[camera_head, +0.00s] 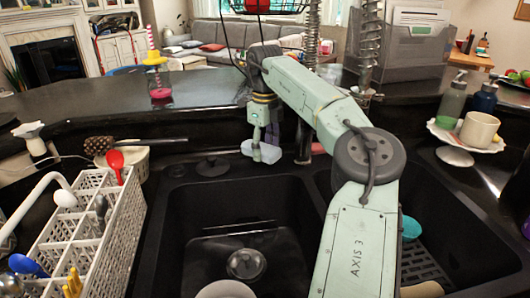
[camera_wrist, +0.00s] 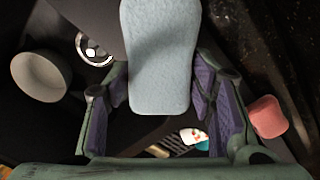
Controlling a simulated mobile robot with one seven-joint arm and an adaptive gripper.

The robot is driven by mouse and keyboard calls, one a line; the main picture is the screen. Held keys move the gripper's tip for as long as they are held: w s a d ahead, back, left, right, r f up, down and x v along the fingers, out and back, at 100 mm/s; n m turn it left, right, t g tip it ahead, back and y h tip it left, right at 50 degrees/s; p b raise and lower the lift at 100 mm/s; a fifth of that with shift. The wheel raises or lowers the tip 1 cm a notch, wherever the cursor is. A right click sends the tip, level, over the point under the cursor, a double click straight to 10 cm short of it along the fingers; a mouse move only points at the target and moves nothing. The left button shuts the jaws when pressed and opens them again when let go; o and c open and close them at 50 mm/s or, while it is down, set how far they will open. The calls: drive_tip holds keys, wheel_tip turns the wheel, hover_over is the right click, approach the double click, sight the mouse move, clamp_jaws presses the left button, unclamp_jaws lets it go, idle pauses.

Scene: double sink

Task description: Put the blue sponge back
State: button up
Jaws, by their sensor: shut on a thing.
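The light blue sponge (camera_wrist: 158,62) is between the purple-padded fingers of my gripper (camera_wrist: 160,98) in the wrist view, and the gripper is shut on it. In the head view, my gripper (camera_head: 265,128) hangs behind the left sink basin, near its back rim. The sponge (camera_head: 268,153) shows there as a small pale blue shape at the fingertips, partly hidden by them. I cannot tell whether it touches the rim.
The left basin (camera_head: 190,225) has a drain (camera_head: 246,264) and a bowl (camera_head: 224,290) at its front. A white cutlery rack (camera_head: 115,240) stands left. A plate with a mug (camera_head: 479,130) and soap bottles (camera_head: 452,102) stand right. A pinkish block (camera_wrist: 268,117) lies right in the wrist view.

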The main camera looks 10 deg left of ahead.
sight(265, 148)
drive_tip(key=shift+f+p, duration=0.45)
drive_tip(key=shift+f, duration=1.2)
drive_tip(key=shift+f, duration=0.1)
drive_tip(key=o, duration=1.1)
wheel_tip(265, 148, up, 11)
drive_tip(key=shift+f+b, duration=0.1)
drive_tip(key=shift+b, duration=0.5)
drive_tip(key=shift+r, duration=0.75)
